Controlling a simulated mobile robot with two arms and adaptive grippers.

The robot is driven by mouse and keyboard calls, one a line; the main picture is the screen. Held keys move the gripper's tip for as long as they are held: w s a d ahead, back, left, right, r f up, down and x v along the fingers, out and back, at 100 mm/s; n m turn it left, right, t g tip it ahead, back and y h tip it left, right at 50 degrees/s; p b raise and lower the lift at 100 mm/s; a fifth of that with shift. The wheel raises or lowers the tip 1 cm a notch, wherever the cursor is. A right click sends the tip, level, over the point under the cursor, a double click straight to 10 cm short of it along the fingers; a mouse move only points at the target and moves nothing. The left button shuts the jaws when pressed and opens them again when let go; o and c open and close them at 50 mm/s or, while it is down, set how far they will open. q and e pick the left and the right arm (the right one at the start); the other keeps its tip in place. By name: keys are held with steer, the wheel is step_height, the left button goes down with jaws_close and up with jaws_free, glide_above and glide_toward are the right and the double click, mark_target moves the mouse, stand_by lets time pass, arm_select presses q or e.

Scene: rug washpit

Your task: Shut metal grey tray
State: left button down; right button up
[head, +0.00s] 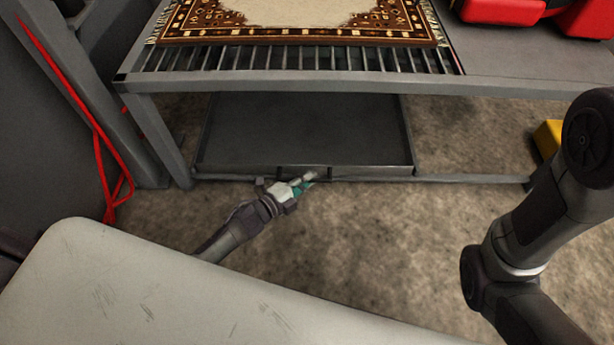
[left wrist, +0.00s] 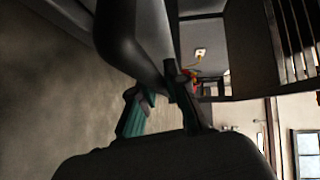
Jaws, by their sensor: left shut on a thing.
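The metal grey tray (head: 300,130) is a wide, shallow, dark tray under the slatted rack. Its front edge with a small dark handle (head: 325,172) lies close to the rack's low front rail. I cannot tell exactly how far out it stands. My left gripper (head: 305,183) is at this handle, shut on it, its arm reaching in from the lower left. In the left wrist view, the gripper's teal-padded fingers (left wrist: 158,105) are close to a dark curved bar, which partly hides the contact. My right gripper is out of view.
The slatted rack (head: 480,179) stands over the tray, with a patterned rug (head: 300,38) on top. Red items (head: 520,10) sit at the upper right, and a yellow object (head: 548,138) is at the right. A red cord (head: 100,150) hangs at the left. The floor before the tray is bare.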

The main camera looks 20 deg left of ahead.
arm_select(q)
steer(key=c, duration=1.2)
jaws_free()
steer(key=shift+w+a, duration=0.1)
steer(key=shift+w, duration=0.15)
steer(key=v, duration=1.2)
